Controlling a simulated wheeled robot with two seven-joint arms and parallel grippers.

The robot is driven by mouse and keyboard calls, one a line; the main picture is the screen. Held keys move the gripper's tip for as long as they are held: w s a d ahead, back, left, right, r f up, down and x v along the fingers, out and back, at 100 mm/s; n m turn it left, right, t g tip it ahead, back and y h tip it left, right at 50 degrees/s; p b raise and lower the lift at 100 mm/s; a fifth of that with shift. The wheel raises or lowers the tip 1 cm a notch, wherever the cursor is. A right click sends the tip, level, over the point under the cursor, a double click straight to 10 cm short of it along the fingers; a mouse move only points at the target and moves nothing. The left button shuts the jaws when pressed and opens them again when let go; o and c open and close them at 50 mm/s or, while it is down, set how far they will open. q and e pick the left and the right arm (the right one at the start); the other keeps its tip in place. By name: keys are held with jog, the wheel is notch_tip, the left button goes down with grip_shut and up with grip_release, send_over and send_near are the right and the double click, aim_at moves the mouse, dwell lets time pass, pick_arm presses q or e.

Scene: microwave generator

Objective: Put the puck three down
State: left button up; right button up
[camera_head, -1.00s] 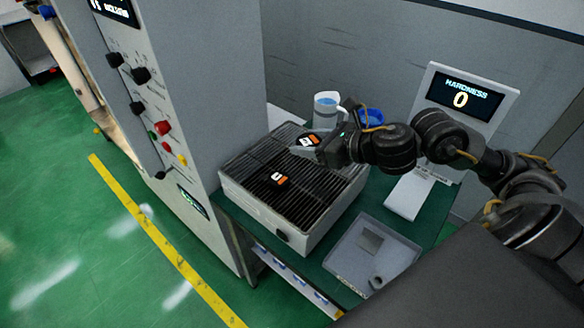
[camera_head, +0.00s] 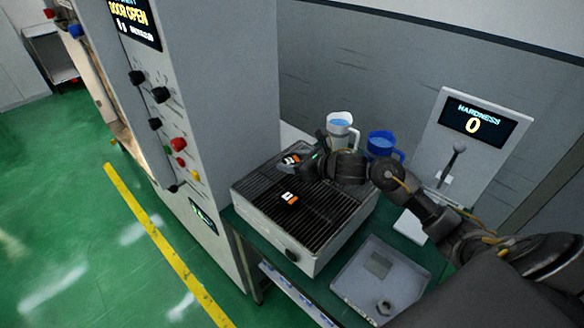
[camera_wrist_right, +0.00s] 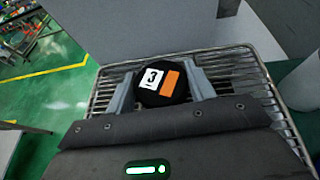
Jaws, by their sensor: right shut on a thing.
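Puck three (camera_wrist_right: 160,86) is a black round puck with a white "3" label and an orange patch, seen between the fingers of my right gripper (camera_wrist_right: 161,90) in the right wrist view. In the head view, my right gripper (camera_head: 303,161) is shut on this puck (camera_head: 290,159) at the back of the ribbed rack (camera_head: 325,205). Whether the puck touches the bars I cannot tell. Another black puck (camera_head: 289,197) with white and orange marks lies on the rack nearer its front. My left gripper is not in view.
A white mug (camera_head: 343,130) and a blue mug (camera_head: 381,145) stand behind my right arm. The hardness tester (camera_head: 475,122) reads 0. A grey tray (camera_head: 350,290) lies at front right. The cabinet (camera_head: 212,100) reads "DOOR OPEN". The rack's front left is clear.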

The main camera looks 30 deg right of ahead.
aim_at(291, 176)
jog(key=shift+w+f, duration=0.4)
jog(key=shift+f, duration=0.05)
notch_tip(291, 176, down, 3)
jog(key=shift+r+p, duration=0.1)
jog(key=shift+p, duration=0.9)
jog(key=shift+f, duration=0.2)
jog(key=shift+w, duration=0.1)
jog(key=shift+f+b, duration=0.2)
jog(key=shift+b, duration=0.15)
jog(key=o, duration=1.1)
jog(key=shift+c, duration=0.2)
jog(key=shift+r, duration=0.1)
